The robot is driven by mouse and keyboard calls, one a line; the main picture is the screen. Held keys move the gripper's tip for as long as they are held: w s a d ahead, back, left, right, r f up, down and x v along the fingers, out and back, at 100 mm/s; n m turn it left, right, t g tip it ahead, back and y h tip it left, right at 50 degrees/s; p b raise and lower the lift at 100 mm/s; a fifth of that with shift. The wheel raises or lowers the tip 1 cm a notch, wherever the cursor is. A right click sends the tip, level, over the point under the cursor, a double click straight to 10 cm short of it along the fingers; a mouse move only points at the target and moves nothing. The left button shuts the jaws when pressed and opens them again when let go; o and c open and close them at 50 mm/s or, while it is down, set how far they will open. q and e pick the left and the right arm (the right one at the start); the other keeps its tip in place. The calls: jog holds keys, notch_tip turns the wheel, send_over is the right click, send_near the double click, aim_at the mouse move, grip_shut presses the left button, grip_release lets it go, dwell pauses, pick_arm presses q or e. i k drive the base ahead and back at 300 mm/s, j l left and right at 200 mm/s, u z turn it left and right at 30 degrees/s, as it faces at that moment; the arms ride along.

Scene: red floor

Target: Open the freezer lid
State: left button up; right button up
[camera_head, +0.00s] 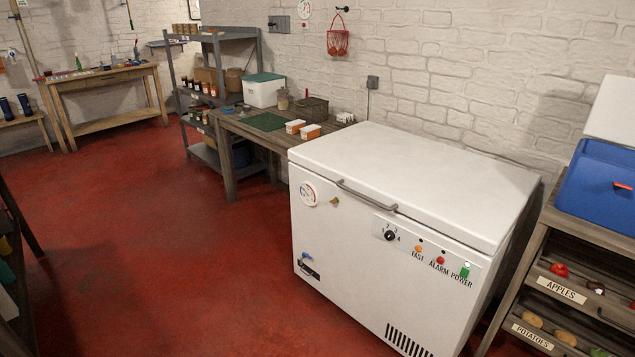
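A white chest freezer (345,262) stands against the white brick wall, right of the picture's middle. Its flat white lid (420,172) lies shut on top. A grey bar handle (366,195) runs along the lid's front edge. The front face has a round dial sticker, a small lock, a black knob (390,235), and lights and a switch marked fast, alarm and power. A vent grille sits low on the front. Neither of my grippers shows in the head view.
Red floor (190,260) is open in front and left of the freezer. A wooden bench (228,128) with boxes adjoins it on the left. A drawer rack (545,262) bearing a blue cooler (598,190) stands close on the right. A dark shelf edges the left.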

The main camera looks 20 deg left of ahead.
aim_at(475, 200)
jog(key=i+j+u, duration=0.2)
jog(key=i, duration=0.25)
jog(key=i+j+u, duration=0.2)
jog(key=i, duration=0.3)
